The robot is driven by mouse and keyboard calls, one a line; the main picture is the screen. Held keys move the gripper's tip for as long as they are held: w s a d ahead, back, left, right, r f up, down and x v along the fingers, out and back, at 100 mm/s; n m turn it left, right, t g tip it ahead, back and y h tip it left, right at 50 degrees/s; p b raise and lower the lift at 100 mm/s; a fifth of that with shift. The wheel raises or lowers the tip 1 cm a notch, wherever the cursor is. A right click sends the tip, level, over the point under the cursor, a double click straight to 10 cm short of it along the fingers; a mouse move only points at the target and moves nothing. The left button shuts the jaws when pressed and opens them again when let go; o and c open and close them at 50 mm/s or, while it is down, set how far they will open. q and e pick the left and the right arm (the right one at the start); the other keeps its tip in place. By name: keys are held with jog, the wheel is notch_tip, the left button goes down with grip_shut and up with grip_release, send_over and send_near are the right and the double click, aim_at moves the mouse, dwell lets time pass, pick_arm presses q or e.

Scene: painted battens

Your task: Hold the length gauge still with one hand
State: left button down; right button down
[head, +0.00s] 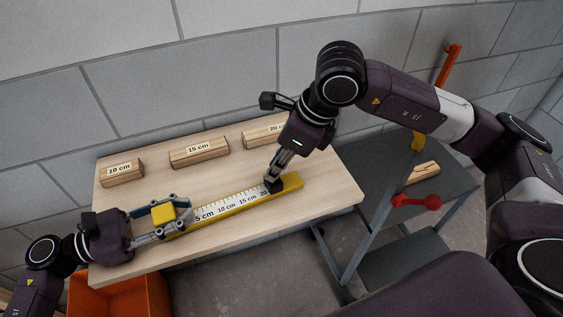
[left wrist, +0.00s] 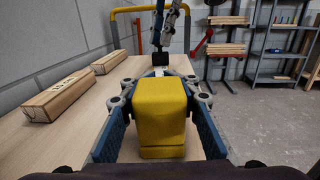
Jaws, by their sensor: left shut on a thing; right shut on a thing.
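The length gauge (head: 238,204) is a long yellow bar with a white centimetre scale, lying flat on the wooden table. A yellow block (head: 163,214) stands at its left end. My left gripper (head: 172,215) is shut on this block, one finger on each side; the block (left wrist: 160,115) fills the middle of the left wrist view. My right gripper (head: 272,184) comes down from above and is shut at the gauge's right end, near the 20 mark. Its dark tips hide that part of the gauge, so the exact contact is hidden.
Wooden battens labelled 10 cm (head: 121,172), 15 cm (head: 199,151) and 20 cm (head: 262,135) lie along the table's back (head: 330,185). An orange bin (head: 120,297) is below the front left. A grey cart (head: 440,180) stands at the right. A shelf (left wrist: 280,45) stands further off.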

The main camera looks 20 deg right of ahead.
jog(key=c, duration=1.8)
grip_release()
jog(key=v, duration=1.2)
jog(key=shift+d, duration=0.1)
pick_arm(q)
jog(key=c, duration=1.4)
grip_release()
jog(key=shift+a, duration=0.1)
jog(key=a, duration=1.1)
jog(key=shift+s+a, duration=0.35)
jog(key=shift+a, duration=0.05)
